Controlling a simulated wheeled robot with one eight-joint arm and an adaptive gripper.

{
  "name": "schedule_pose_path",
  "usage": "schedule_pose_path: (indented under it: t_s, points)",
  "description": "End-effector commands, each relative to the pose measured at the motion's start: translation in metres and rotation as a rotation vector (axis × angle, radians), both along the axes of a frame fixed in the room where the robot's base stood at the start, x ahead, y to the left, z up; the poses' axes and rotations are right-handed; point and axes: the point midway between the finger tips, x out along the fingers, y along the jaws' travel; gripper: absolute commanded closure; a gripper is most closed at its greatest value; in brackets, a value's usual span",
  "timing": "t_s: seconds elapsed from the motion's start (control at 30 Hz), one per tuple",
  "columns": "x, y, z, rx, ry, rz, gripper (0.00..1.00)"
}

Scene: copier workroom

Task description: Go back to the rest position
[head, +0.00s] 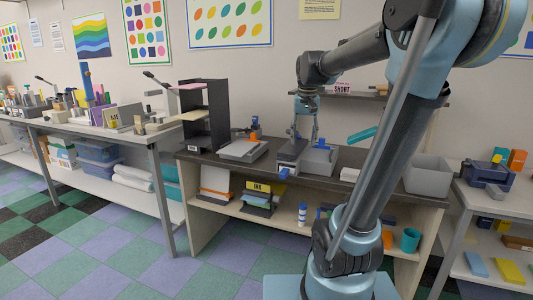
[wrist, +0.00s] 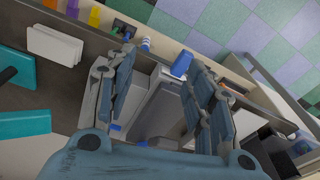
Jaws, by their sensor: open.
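My gripper (head: 304,138) hangs from my bent arm, pointing down over the dark worktop in the middle of the head view. Its fingers are apart and nothing is held between them. In the wrist view my gripper (wrist: 160,85) shows its two fingers spread on either side of a grey device (wrist: 157,108) with a blue end piece (wrist: 181,64). In the head view this grey device (head: 287,164) sits at the worktop's front edge, right below the fingers. I cannot tell whether the fingertips touch it.
A white-topped device (head: 243,149) and a tall dark shelf rack (head: 204,115) are to the left. A teal object (head: 362,135) and a large grey bin (head: 428,175) are to the right. Open chequered floor lies in front.

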Motion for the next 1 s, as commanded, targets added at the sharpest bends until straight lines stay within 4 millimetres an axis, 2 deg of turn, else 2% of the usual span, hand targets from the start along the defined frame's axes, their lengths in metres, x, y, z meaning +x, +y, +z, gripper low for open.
schedule_pose_path:
  t_s: [0.03,0.1,0.37,0.6,0.8,1.0]
  points:
    - [-0.016,-0.006,-0.009,-0.001,-0.004,0.007,0.51]
    - [-0.035,-0.012,-0.02,-0.004,-0.01,0.019,0.51]
    - [-0.102,-0.031,-0.068,-0.013,-0.033,0.064,0.51]
    - [-0.16,-0.045,-0.123,-0.024,-0.054,0.107,0.51]
    - [-0.199,-0.052,-0.17,-0.034,-0.07,0.14,0.51]
    - [-0.22,-0.053,-0.198,-0.041,-0.079,0.16,0.51]
